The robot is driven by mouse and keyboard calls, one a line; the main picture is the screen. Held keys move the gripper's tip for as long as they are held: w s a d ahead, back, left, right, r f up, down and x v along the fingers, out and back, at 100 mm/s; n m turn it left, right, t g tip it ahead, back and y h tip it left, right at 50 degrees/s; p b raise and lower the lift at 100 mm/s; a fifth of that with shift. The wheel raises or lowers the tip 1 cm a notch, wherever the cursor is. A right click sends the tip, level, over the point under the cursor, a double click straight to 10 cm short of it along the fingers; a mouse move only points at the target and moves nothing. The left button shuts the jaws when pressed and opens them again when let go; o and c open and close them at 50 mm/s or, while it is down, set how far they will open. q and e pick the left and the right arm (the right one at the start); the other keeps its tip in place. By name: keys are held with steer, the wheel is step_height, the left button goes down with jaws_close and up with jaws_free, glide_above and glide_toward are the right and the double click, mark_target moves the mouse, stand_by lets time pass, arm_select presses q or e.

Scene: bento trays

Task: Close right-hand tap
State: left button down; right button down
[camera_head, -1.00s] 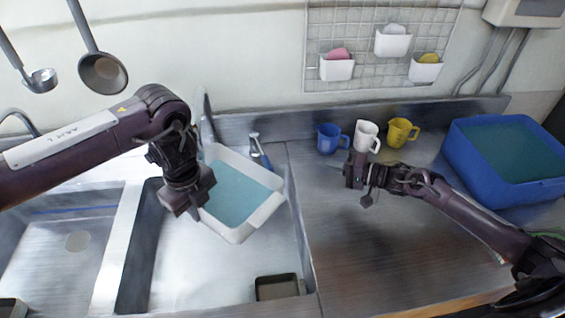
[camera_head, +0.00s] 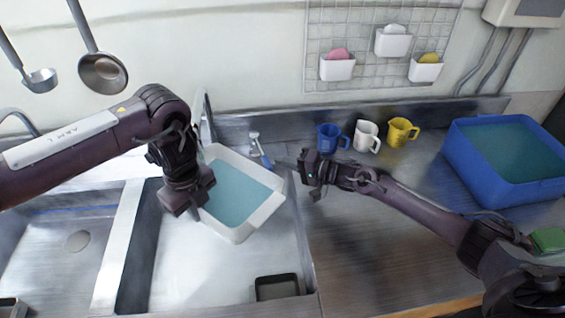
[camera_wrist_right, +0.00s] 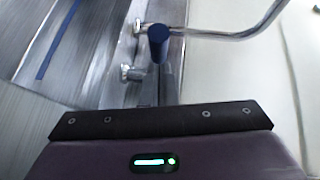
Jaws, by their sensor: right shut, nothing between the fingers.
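The right-hand tap (camera_head: 258,146) has a metal body and a blue lever, and stands at the back right corner of the sink. In the right wrist view its blue lever end (camera_wrist_right: 158,42) is straight ahead, beside a curved chrome spout (camera_wrist_right: 235,35). My right gripper (camera_head: 288,164) is shut and empty, just right of the tap and pointing left at it. A gap to the lever seems to show; contact is unclear. My left gripper (camera_head: 184,200) hangs over the left edge of the white tub; its fingers are hard to make out.
The white tub (camera_head: 268,210) of bluish water stands in the right sink basin. Blue (camera_head: 327,138), white (camera_head: 364,136) and yellow (camera_head: 399,131) mugs stand at the back of the counter. A blue tub (camera_head: 462,160) is at the right. The counter's middle is clear.

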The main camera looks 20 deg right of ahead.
mark_target(271, 166)
arm_select(q)
steer(key=shift+r, duration=0.1)
arm_select(e)
steer(key=shift+a, duration=0.3)
arm_select(q)
steer(key=shift+w, duration=0.1)
steer(key=shift+d, duration=0.1)
arm_select(e)
steer(key=a, duration=0.2)
steer(key=a+m+t+h, duration=0.1)
steer(key=shift+s+a, duration=0.3)
steer(key=shift+a, duration=0.1)
arm_select(q)
steer(key=shift+d, duration=0.1)
arm_select(e)
steer(key=shift+d, duration=0.1)
